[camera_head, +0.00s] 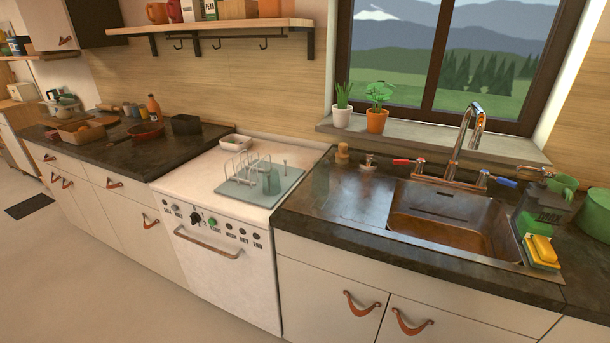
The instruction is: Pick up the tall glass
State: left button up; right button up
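A shorter greenish glass (271,181) is at the dish rack (246,170), on a pale blue-green tray (285,181) on top of the white appliance. Neither of my grippers shows in this view.
The sink (440,215) with its tap (468,135) lies to the right. A small wooden item (342,153) stands behind the tall glass. A green bottle (530,225) and yellow sponge (541,250) stand at the sink's right. Bare counter (300,205) lies in front of the glass.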

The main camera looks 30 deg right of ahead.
aim_at(320, 187)
jog(key=i+z, duration=0.15)
jog(key=z, duration=0.3)
jog(key=i+j+z, duration=0.1)
jog(key=z, duration=0.35)
jog(key=i+j+z, duration=0.1)
jog(key=z, duration=0.35)
jog(key=j+z, duration=0.4)
jog(key=i+l, duration=0.05)
jog(key=l, duration=0.05)
